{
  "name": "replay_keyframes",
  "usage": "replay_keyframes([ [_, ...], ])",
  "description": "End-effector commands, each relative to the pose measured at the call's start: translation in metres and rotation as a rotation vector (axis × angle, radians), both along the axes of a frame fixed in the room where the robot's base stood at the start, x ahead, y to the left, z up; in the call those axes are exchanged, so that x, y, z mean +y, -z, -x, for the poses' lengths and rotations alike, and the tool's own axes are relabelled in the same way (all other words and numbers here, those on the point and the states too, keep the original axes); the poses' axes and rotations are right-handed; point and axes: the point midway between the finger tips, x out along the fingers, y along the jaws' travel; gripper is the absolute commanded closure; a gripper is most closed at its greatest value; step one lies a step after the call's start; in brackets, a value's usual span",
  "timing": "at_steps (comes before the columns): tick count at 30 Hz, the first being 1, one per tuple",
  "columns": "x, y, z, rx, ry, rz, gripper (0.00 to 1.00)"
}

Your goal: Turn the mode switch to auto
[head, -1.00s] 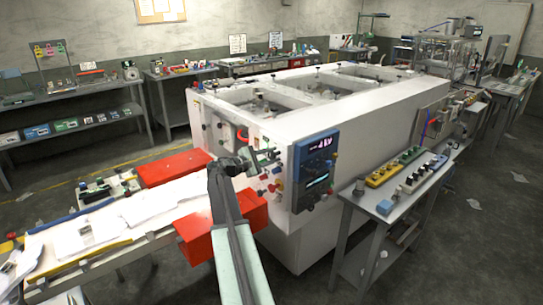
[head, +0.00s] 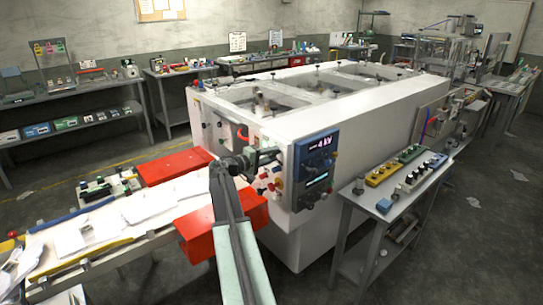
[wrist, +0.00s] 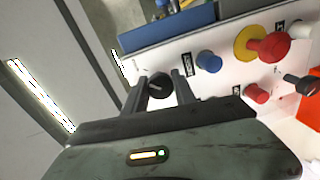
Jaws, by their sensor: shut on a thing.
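A black round knob (wrist: 159,84) with a pale pointer line sits on the machine's white control face in the wrist view. It looks like the mode switch; its labels are too small to read. My gripper (wrist: 161,80) is shut on this knob, with one dark finger on each side. In the head view my gripper (head: 274,155) is at the machine's front control face, left of the blue display panel (head: 316,168). The knob is hidden there behind my gripper.
A blue button (wrist: 208,62), a red mushroom button on a yellow ring (wrist: 267,46), a red button (wrist: 257,93) and a dark lever knob (wrist: 300,85) are right of the knob. A side table (head: 399,185) stands right.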

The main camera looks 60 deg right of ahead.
Motion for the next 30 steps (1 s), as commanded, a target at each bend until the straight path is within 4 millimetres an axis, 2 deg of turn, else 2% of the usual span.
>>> replay_keyframes([
  [9,0.0013,0.0024,0.0013,-0.072,0.004,0.016,1.0],
  [21,0.0015,0.0024,0.0005,-0.076,0.004,0.018,1.0],
  [22,0.0015,0.0024,0.0005,-0.076,0.004,0.018,0.62],
  [24,0.0015,0.0022,0.0004,-0.076,0.003,0.019,0.47],
  [30,0.0009,0.0013,0.0,-0.074,0.001,0.02,0.47],
])
